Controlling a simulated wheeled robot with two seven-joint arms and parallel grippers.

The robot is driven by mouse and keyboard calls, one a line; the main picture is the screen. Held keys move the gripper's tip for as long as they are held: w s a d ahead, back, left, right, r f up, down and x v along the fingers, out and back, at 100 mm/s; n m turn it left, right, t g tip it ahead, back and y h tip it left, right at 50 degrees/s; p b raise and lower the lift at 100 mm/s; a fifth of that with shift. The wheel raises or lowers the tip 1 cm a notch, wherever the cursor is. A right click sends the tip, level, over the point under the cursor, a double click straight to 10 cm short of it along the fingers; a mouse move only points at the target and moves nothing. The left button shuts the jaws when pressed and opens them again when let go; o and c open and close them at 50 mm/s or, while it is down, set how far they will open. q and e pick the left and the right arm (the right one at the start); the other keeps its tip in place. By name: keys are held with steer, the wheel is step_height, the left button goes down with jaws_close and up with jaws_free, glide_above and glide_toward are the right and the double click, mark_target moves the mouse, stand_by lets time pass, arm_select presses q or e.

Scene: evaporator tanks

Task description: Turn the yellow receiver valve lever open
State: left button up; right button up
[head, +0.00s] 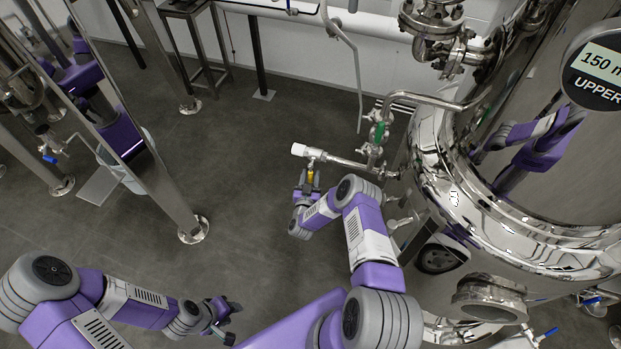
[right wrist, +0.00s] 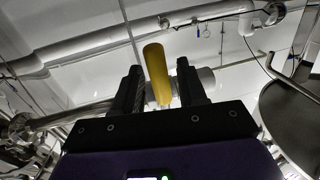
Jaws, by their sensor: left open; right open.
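The yellow valve lever (head: 310,175) hangs from a short horizontal steel pipe (head: 345,161) beside the big tank. My right gripper (head: 307,184) is at the lever, just below the pipe. In the right wrist view the yellow lever (right wrist: 157,75) stands between the two dark fingers of my right gripper (right wrist: 161,78), which are open with a gap beside the lever. I cannot tell whether either finger touches it. The valve body is mostly hidden. My left gripper (head: 228,320) is open and empty, low over the floor at the lower left.
The polished steel tank (head: 470,190) fills the right side. A steel frame post (head: 165,190) stands left. The grey floor between is clear.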

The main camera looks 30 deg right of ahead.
steer(key=shift+w+d, duration=0.2)
jaws_close()
steer(key=shift+a, duration=0.1)
